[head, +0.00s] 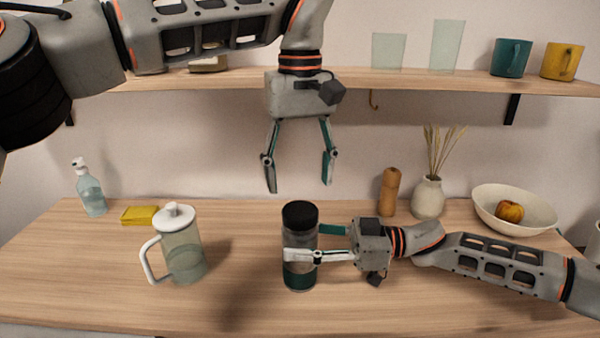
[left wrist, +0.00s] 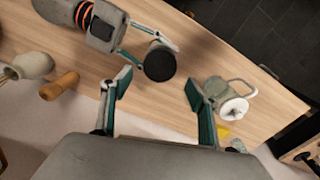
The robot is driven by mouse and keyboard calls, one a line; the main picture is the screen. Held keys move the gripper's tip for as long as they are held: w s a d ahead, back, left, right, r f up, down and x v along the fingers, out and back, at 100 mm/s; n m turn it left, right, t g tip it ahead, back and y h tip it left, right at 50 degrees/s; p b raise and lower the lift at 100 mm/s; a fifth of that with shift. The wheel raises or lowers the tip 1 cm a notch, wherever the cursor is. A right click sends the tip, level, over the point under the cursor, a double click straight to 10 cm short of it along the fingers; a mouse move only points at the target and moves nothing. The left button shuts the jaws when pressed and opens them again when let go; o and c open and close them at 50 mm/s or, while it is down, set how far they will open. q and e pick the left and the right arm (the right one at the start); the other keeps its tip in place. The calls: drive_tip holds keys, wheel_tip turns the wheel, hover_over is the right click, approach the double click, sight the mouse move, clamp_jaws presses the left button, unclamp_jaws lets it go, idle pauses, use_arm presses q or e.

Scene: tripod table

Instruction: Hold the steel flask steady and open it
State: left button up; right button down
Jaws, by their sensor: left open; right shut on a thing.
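The steel flask (head: 300,245) stands upright on the wooden table, grey with a dark green base and a black lid (head: 300,214). My right gripper (head: 302,256) comes in from the right and is shut around the flask's body, below the lid. My left gripper (head: 299,188) points down, open and empty, above the flask and apart from it. In the left wrist view the black lid (left wrist: 160,63) shows beyond and between the open fingers (left wrist: 156,95), and my right gripper (left wrist: 135,48) reaches it from the left.
A glass jug (head: 183,252) with a white lid stands left of the flask. A yellow sponge (head: 139,215) and a soap bottle (head: 91,190) are at the back left. A wooden mill (head: 390,192), a vase (head: 428,198) and a bowl (head: 514,213) stand at the back right. A shelf (head: 420,80) with cups runs above.

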sight(300, 209)
use_arm(q)
drive_tip(key=m, duration=0.3)
drive_tip(key=shift+f, duration=4)
